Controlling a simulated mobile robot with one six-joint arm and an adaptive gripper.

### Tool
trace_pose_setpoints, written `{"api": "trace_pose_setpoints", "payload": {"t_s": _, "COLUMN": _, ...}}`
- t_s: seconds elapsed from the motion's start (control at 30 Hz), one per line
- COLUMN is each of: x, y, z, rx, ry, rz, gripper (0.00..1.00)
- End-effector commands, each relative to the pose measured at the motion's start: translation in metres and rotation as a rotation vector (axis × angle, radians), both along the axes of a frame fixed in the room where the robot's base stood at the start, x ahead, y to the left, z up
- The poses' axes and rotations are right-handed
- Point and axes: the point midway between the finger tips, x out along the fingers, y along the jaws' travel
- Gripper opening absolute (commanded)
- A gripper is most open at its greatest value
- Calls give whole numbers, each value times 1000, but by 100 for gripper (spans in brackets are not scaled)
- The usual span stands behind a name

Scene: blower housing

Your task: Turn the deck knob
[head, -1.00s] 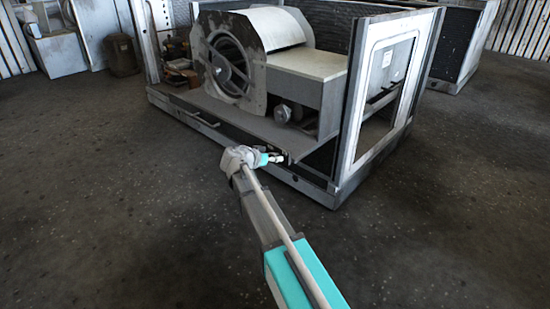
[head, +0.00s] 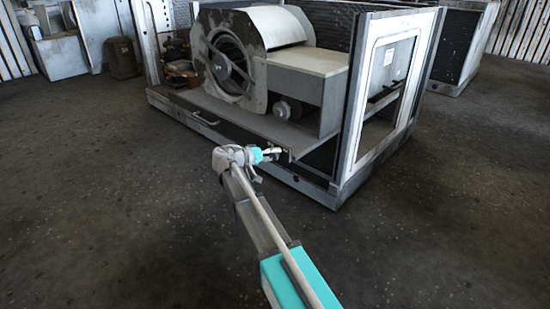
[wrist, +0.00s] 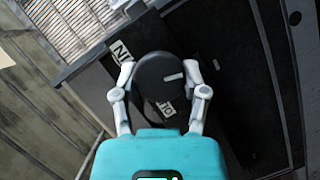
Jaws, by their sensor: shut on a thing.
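The deck knob (wrist: 155,78) is a dark round knob with a short white mark on its face, which lies toward the right in the wrist view. My gripper (wrist: 160,74) has one pale finger on each side of it and is shut on it. White labels with dark lettering lie beside the knob, one at upper left (wrist: 121,51) and one below right (wrist: 165,108), each partly covered. In the head view my gripper (head: 272,152) is at the front edge of the blower deck (head: 262,128). The knob cannot be made out clearly there.
The blower housing (head: 285,25) stands on the deck inside an open metal cabinet frame (head: 349,110). A handle (head: 205,119) is on the front edge, left of my gripper. The upright frame corner stands to the right. The floor (head: 110,220) in front is clear.

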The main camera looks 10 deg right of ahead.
Motion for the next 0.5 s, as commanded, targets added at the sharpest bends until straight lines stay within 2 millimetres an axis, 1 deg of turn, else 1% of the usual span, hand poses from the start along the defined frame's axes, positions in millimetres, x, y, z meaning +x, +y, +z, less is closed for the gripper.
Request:
{"api": "trace_pose_setpoints", "payload": {"t_s": 0.03, "x": 4, "y": 3, "z": -2, "rx": -12, "ry": 19, "rz": 9, "gripper": 10}}
{"api": "trace_pose_setpoints", "payload": {"t_s": 0.2, "x": 4, "y": 3, "z": -1, "rx": -48, "ry": 68, "rz": 10, "gripper": 9}}
{"api": "trace_pose_setpoints", "payload": {"t_s": 0.5, "x": 4, "y": 4, "z": 0, "rx": -63, "ry": 88, "rz": 12, "gripper": 9}}
